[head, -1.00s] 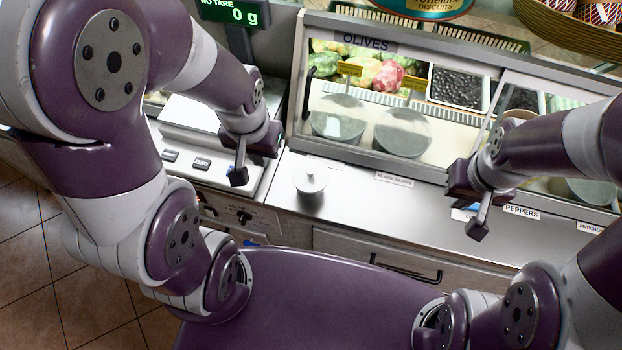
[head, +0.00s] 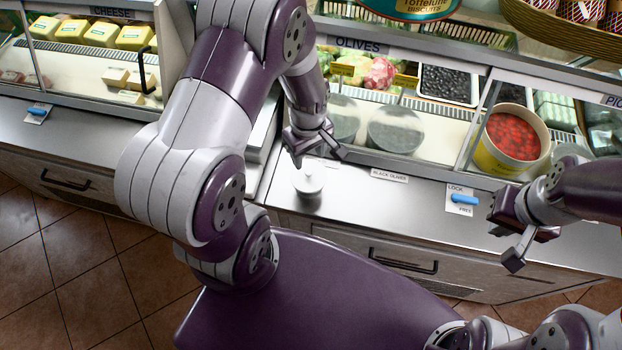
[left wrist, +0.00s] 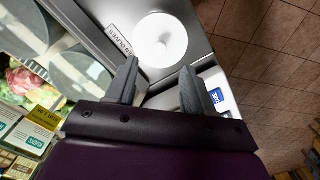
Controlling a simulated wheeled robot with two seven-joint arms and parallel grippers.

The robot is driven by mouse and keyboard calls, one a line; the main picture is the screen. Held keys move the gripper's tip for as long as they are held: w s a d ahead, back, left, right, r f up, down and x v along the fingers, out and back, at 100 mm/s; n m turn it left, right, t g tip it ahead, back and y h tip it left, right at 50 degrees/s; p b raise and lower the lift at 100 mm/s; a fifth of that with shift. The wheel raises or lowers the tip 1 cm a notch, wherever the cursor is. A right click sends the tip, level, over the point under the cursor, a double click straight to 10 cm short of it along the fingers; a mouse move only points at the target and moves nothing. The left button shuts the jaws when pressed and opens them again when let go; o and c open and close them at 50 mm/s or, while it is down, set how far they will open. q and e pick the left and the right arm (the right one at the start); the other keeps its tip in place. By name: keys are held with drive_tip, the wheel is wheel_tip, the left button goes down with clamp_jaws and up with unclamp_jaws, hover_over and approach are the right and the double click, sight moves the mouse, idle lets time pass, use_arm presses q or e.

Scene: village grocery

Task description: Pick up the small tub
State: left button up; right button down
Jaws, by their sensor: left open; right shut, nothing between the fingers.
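The small tub (head: 308,181) is white and round, with a lid and a knob on top. It stands upright on the steel counter in front of the olives case. It also shows in the left wrist view (left wrist: 158,42), beyond the fingertips. My left gripper (head: 318,158) is open and empty, just above and behind the tub, apart from it. In the left wrist view its two fingers (left wrist: 156,85) are spread. My right gripper (head: 510,250) is shut and empty over the counter's front edge at the right.
The glass olives case (head: 365,150) rises behind the tub. A blue lock lever (head: 464,199) sits on the counter near my right gripper. A bucket of red peppers (head: 513,135) stands inside the case. The counter right of the tub is clear.

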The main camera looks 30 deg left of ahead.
sight(308, 170)
use_arm(q)
wheel_tip(308, 170, down, 6)
drive_tip(key=shift+f+p, duration=0.25)
drive_tip(key=shift+p, duration=0.5)
drive_tip(key=shift+f, duration=0.5)
clamp_jaws()
